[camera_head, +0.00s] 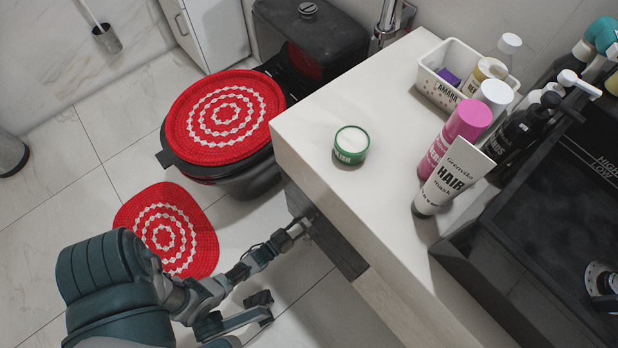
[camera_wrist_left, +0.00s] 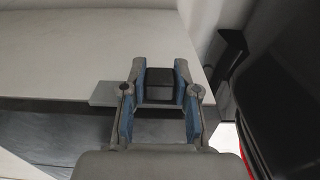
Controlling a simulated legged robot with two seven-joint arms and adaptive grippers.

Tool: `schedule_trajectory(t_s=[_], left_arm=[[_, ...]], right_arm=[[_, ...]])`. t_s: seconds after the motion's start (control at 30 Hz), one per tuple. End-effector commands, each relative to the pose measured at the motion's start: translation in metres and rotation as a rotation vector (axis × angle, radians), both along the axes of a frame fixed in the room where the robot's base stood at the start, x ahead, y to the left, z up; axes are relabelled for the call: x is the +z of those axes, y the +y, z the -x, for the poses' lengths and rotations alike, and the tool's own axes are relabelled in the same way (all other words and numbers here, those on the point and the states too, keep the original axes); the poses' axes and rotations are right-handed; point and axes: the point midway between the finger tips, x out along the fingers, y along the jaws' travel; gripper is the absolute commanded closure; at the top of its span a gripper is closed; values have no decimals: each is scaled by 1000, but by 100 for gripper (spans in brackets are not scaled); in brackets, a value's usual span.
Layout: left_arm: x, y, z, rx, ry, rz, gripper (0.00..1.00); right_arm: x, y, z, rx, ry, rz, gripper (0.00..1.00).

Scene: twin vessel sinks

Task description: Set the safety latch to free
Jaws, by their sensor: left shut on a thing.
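My left gripper (camera_head: 302,226) reaches in from the left to the side of the counter, by a dark panel (camera_head: 338,240) under the white top. In the left wrist view my left gripper (camera_wrist_left: 160,88) has its blue-padded fingers on both sides of a small dark block (camera_wrist_left: 160,84) and is shut on it. The block is at the edge of a pale surface. It may be the safety latch, but no marking shows its setting. In the head view the gripper hides the block. My right gripper is not clearly seen.
A toilet with a red cover (camera_head: 225,118) is close beyond the gripper. A red mat (camera_head: 165,230) lies on the floor.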

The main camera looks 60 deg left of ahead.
Motion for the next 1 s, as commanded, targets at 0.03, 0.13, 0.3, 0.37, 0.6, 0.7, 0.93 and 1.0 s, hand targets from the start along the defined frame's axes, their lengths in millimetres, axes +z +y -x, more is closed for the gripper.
schedule_trajectory(t_s=[0.03, 0.13, 0.3, 0.37, 0.6, 0.7, 0.93, 1.0], left_arm=[[0, 4, 1, 7, 0, -1, 100], [0, 5, 1, 9, 0, -1, 100], [0, 5, 1, 9, 0, -1, 44], [0, 5, 1, 9, 0, -1, 44], [0, 2, 1, 7, 1, 0, 44], [0, -4, -1, 7, 0, 2, 44], [0, -32, -8, 7, -1, 3, 44], [0, -43, -10, 6, 0, 4, 44]], right_arm=[[0, 0, 0, 0, 0, 0, 60], [0, 0, 0, 0, 0, 0, 60], [0, 0, 0, 0, 1, 0, 60], [0, 0, 0, 0, 1, 0, 60], [0, 1, 2, 1, 0, 4, 60], [1, 1, 3, 1, -2, 2, 60], [1, 0, 3, 1, -2, 1, 60], [1, 0, 3, 1, -2, 1, 60]])
